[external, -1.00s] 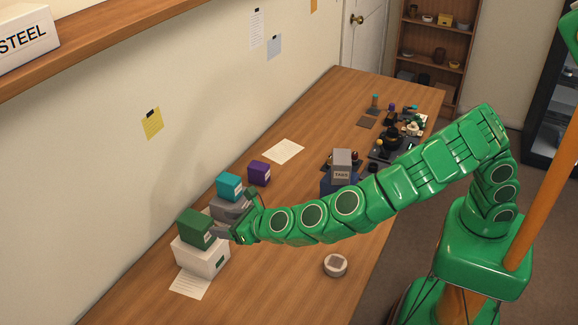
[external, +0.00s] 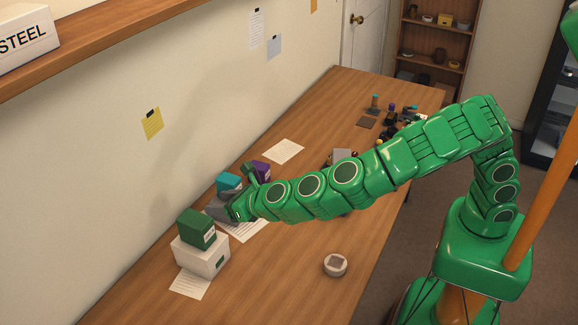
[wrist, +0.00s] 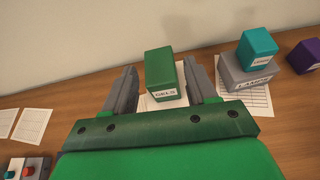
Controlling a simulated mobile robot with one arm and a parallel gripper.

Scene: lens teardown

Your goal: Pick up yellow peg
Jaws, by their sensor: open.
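I cannot make out a yellow peg in either view. Small dark and coloured parts (external: 391,118) stand at the far end of the table, too small to tell apart and partly hidden behind my arm. My gripper (wrist: 162,88) is open and empty in the wrist view, its two grey fingers apart. A green box labelled GELS (wrist: 165,78) shows beyond and between the fingers, not gripped. In the external view my gripper (external: 230,207) is at the wall side of the table, in front of a grey box and right of the green box (external: 196,229).
The green box sits on a white box (external: 201,254). A teal box (external: 228,183) sits on the grey box (wrist: 246,76), with a purple box (external: 261,171) beside them. A round pale dish (external: 335,264) stands at the front.

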